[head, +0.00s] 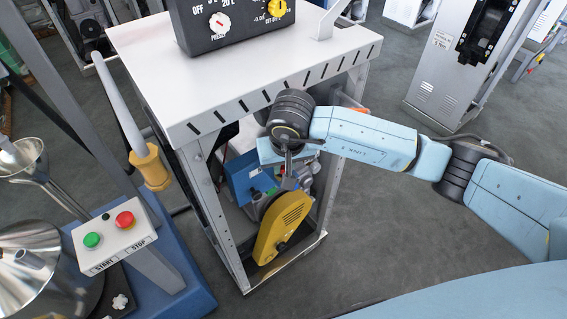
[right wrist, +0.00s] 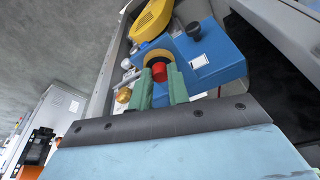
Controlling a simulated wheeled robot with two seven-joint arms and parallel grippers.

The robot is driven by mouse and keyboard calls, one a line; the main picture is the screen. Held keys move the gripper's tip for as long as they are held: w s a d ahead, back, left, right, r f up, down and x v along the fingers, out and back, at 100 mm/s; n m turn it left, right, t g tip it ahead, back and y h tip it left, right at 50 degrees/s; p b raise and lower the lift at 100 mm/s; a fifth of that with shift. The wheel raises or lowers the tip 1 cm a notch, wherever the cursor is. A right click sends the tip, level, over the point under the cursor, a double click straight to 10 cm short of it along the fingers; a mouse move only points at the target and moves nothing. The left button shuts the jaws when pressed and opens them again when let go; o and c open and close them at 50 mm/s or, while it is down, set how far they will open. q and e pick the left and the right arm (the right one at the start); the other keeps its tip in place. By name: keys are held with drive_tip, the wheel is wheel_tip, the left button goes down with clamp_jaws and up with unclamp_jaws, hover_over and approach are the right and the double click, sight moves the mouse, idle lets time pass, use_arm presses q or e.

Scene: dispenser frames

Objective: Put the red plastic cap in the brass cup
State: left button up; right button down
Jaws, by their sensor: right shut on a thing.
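The red plastic cap (right wrist: 158,70) is between the green fingertips of my right gripper (right wrist: 160,80) in the right wrist view, and the gripper is shut on it. Just past the cap is a brass-yellow ring (right wrist: 158,54) with a dark inside, at the blue housing. I cannot tell whether the cap touches it. A small round brass-coloured thing (right wrist: 124,95) shows left of the fingers; I cannot tell which of the two is the brass cup. In the head view my right gripper (head: 288,178) reaches into the white frame, and the cap is hidden. My left gripper is not seen.
The white frame (head: 217,222) has posts close around my right arm, under its top (head: 150,60). Inside are a blue machine housing (head: 243,178) and a yellow guard (head: 281,228). A START/STOP box (head: 115,232) stands at the left.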

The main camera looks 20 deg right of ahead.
drive_tip(key=shift+s+f+b, duration=0.15)
drive_tip(key=shift+f+b, duration=0.2)
drive_tip(key=shift+f, duration=0.05)
drive_tip(key=c, duration=1.3)
unclamp_jaws()
drive_tip(key=shift+f, duration=0.1)
drive_tip(key=shift+c, duration=0.2)
drive_tip(key=shift+r+p, duration=0.35)
drive_tip(key=shift+p, duration=0.2)
drive_tip(key=shift+r+p, duration=0.4)
drive_tip(key=shift+p, duration=0.1)
drive_tip(key=b+v, duration=0.1)
drive_tip(key=v, duration=1.1)
drive_tip(key=shift+w, duration=0.2)
